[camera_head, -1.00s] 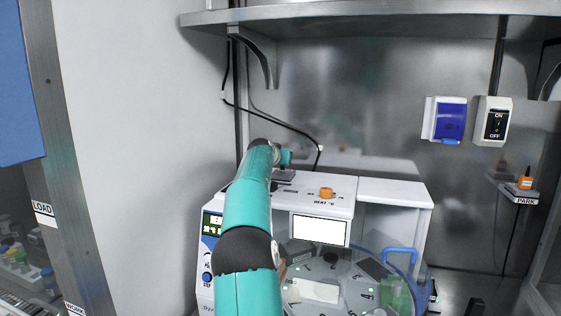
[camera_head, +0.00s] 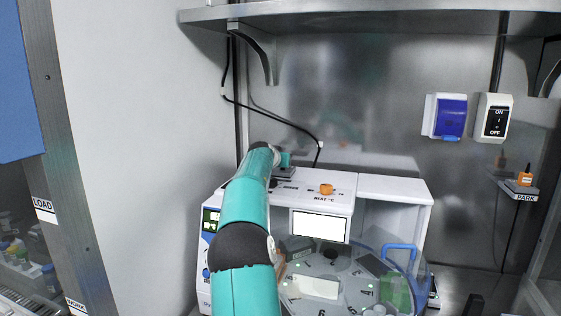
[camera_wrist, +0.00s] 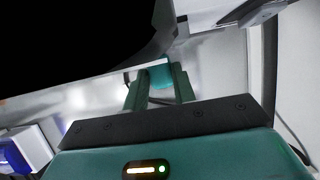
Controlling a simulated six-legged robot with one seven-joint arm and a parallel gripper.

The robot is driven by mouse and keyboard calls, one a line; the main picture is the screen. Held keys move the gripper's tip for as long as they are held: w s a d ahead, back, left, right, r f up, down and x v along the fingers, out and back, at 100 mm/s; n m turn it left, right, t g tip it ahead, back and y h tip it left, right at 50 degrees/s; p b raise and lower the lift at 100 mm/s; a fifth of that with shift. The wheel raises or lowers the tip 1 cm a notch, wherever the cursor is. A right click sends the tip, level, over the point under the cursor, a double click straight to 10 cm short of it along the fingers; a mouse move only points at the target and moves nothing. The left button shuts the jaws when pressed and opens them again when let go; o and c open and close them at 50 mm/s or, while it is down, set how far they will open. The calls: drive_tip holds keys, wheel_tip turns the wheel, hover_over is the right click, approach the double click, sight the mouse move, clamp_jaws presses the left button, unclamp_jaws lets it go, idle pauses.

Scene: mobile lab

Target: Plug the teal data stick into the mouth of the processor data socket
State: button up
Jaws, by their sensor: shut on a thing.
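In the wrist view, a small teal block (camera_wrist: 160,77), which looks like the data stick, sits between the two fingertips of my gripper (camera_wrist: 158,82). The fingers are shut on it. In the head view my gripper (camera_head: 284,166) is small and partly hidden by my arm, at the back left of the top of the white processor (camera_head: 380,187). The stick cannot be told apart from the teal wrist there. I cannot clearly make out the data socket or its mouth in either view, nor whether the stick touches it.
A black cable (camera_head: 270,117) hangs on the back wall. A metal shelf (camera_head: 370,19) runs overhead. A blue-covered box (camera_head: 448,117) and an ON/OFF switch (camera_head: 495,118) are on the wall at right.

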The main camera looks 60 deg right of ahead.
drive_tip(key=shift+f, duration=0.55)
drive_tip(key=o, duration=1.1)
drive_tip(key=shift+a, duration=0.1)
drive_tip(key=v, duration=1.4)
drive_tip(key=shift+s, duration=0.1)
